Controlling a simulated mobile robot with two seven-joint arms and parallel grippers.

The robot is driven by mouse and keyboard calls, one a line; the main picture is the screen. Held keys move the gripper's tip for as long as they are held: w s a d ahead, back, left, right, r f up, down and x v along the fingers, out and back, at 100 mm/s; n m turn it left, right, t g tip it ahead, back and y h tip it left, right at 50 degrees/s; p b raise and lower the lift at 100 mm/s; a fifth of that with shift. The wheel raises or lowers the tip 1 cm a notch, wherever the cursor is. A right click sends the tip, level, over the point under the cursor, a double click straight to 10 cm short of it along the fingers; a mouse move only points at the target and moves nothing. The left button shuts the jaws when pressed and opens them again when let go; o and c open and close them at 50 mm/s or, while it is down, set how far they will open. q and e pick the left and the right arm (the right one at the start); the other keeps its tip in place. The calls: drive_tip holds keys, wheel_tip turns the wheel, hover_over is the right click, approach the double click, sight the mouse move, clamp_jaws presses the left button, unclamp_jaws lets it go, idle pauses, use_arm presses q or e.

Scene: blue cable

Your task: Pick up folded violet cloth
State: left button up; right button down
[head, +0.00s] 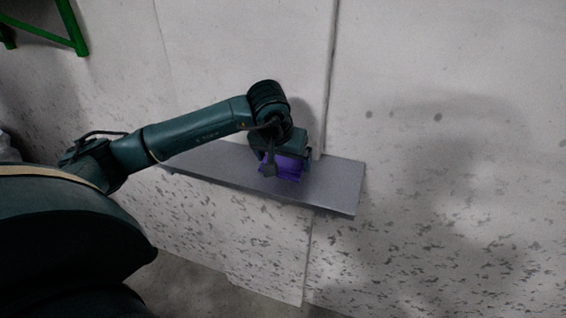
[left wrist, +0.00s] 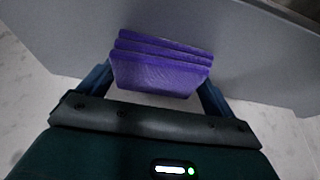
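The folded violet cloth (head: 290,168) lies on a grey wall shelf (head: 335,188) in the head view, partly covered by my left gripper (head: 283,165). In the left wrist view the cloth (left wrist: 160,68) shows as several stacked layers. The two fingers of my left gripper (left wrist: 158,88) stand apart, one on each side of the cloth's near part. A narrow gap seems to show at the sides, and I cannot tell whether the fingers touch it. My right gripper is in neither view.
The shelf is bare to the left and right of the cloth. A pale speckled wall (head: 440,150) stands behind it, with a vertical seam. A green frame (head: 62,38) is at the upper left. Grey floor (head: 190,290) shows below.

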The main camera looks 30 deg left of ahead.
use_arm(q)
drive_tip(key=shift+c, duration=1)
wheel_tip(320, 180, up, 10)
drive_tip(key=shift+r+b, duration=0.1)
drive_tip(key=shift+b, duration=0.25)
